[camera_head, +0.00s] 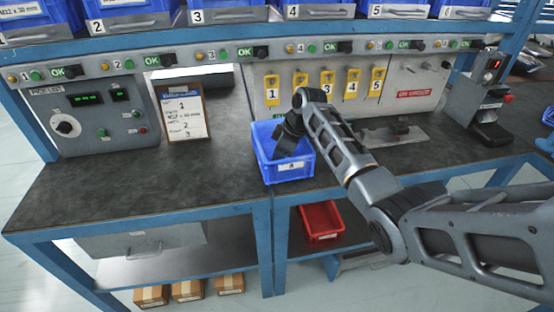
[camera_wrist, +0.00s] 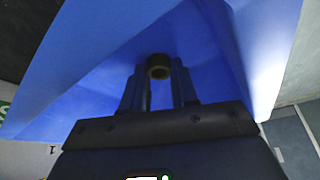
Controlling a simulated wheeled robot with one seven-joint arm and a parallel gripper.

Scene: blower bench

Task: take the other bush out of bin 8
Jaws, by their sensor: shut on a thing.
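A blue bin (camera_head: 297,171) stands on the bench near its front edge; the mark on its white label is too small to read surely. My gripper (camera_head: 287,142) reaches down into this bin, and its fingertips are hard to make out there.
A clipboard (camera_head: 183,112) stands left of the bin. Yellow numbered tags (camera_head: 326,83) hang on the panel behind. A grey metal fixture (camera_head: 398,134) lies to the right. A red bin (camera_head: 321,224) is on the lower shelf. The bench's left part (camera_head: 110,190) is clear.

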